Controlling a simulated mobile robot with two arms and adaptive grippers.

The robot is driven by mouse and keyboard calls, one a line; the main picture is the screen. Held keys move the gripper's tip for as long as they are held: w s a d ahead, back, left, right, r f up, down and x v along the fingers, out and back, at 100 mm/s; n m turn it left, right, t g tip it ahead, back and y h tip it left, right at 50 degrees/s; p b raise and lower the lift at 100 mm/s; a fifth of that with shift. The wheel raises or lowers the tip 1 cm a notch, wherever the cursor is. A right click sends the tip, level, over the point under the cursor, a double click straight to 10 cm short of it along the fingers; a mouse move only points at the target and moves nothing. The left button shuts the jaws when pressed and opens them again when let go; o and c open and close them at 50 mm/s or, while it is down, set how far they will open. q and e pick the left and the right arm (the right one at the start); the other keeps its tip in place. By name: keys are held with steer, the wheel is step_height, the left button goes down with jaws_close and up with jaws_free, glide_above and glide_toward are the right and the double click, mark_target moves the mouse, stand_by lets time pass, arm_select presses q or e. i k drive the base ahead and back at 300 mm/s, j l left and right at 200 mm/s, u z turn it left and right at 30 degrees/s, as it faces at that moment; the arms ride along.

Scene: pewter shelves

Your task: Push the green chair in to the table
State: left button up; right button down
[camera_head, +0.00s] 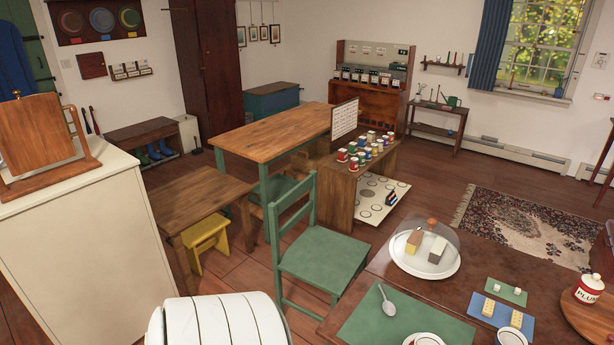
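The green chair (325,258) stands upright on the plank floor near the middle of the head view. Its slatted back is on the left and its empty seat extends right, toward the dark wooden table (470,272) at the lower right. The seat's right side appears close to that table's left edge; I cannot tell the exact gap. A green placemat (360,325) with a spoon lies on that table's near corner. Behind the chair stands another table (270,133) with a wooden top and green legs. Neither of my grippers is in view.
A low brown table (195,200) with a yellow stool (206,238) is left of the chair. A wooden stand (345,180) with several tins is behind it. A glass-covered dish (425,255) is on the dark table. A cream cabinet (90,240) fills the left.

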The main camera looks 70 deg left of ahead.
mark_target(324, 259)
steer(key=u, duration=2.1)
steer(key=z, duration=0.35)
steer(key=i+j+z, duration=0.3)
steer(key=j+z, duration=0.25)
steer(key=j, duration=0.15)
steer(key=i+j+z, duration=0.3)
steer(key=j+z, duration=0.25)
steer(key=j, duration=0.25)
